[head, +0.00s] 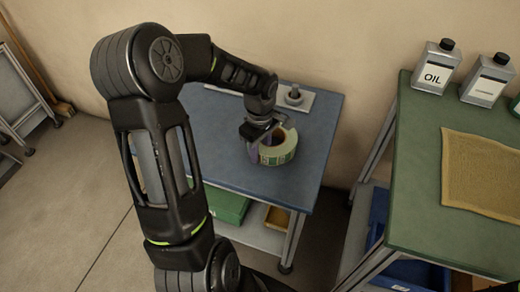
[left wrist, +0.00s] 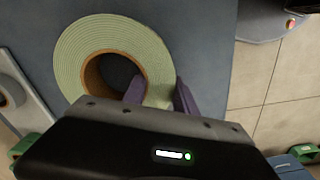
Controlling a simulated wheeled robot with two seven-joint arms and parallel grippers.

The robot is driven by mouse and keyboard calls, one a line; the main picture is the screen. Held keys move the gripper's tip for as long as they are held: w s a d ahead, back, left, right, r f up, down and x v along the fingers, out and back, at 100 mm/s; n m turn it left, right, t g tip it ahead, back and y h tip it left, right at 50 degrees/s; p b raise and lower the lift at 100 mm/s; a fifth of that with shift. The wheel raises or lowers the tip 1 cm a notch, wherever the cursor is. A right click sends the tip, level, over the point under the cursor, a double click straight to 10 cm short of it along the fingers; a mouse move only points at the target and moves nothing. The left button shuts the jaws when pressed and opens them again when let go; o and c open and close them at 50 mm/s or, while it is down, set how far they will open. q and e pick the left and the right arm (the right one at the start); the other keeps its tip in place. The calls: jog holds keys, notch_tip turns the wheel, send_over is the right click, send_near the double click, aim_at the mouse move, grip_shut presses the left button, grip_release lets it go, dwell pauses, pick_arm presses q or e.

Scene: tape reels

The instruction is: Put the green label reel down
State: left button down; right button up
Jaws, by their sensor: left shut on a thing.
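The green label reel (head: 277,155) is a pale green roll with a brown core, over the blue table top (head: 313,140) in the head view. In the left wrist view the reel (left wrist: 107,45) shows from above, with its open core hole. My left gripper (head: 258,137) is shut on the reel's wall. In the left wrist view one purple finger of the left gripper (left wrist: 160,92) is inside the core and the other is outside the rim. I cannot tell whether the reel touches the table. My right gripper is not in view.
A grey plate with an upright spindle (head: 294,96) lies at the table's back edge. A green bin (head: 228,206) sits on the shelf below. At right, a green bench (head: 420,210) holds an oil can (head: 434,70), another can (head: 487,80) and a tan mat (head: 485,175).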

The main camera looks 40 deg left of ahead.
pick_arm(q)
jog(key=shift+f, duration=0.15)
jog(key=c, duration=1)
grip_release()
jog(key=shift+r, duration=0.3)
notch_tip(320, 180, up, 12)
jog(key=p, duration=0.1)
jog(key=shift+f, duration=0.15)
